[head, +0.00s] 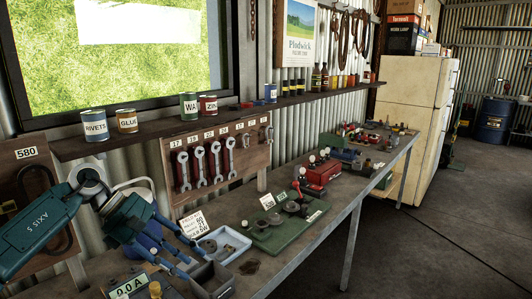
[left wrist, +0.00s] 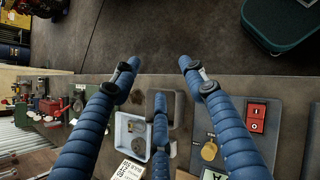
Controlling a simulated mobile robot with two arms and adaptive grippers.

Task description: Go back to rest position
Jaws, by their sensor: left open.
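My left gripper (head: 186,266) is open over the near left part of the workbench (head: 334,208), with its blue fingers spread apart. The left wrist view shows the same gripper (left wrist: 158,68) with nothing between its fingers. A small grey open box (head: 214,281) stands on the bench close beside the fingertips; it also shows in the left wrist view (left wrist: 176,99), partly hidden behind a finger. I cannot tell whether a finger touches it. My right gripper is not in view.
A pale blue tray (head: 238,238) with small parts lies behind the box. A panel with a red switch (left wrist: 257,116) lies beside the gripper. A green-based device (head: 266,240) and red toolbox (head: 319,175) stand farther along. Wrenches (head: 215,162) hang behind. The floor (head: 440,240) at right is clear.

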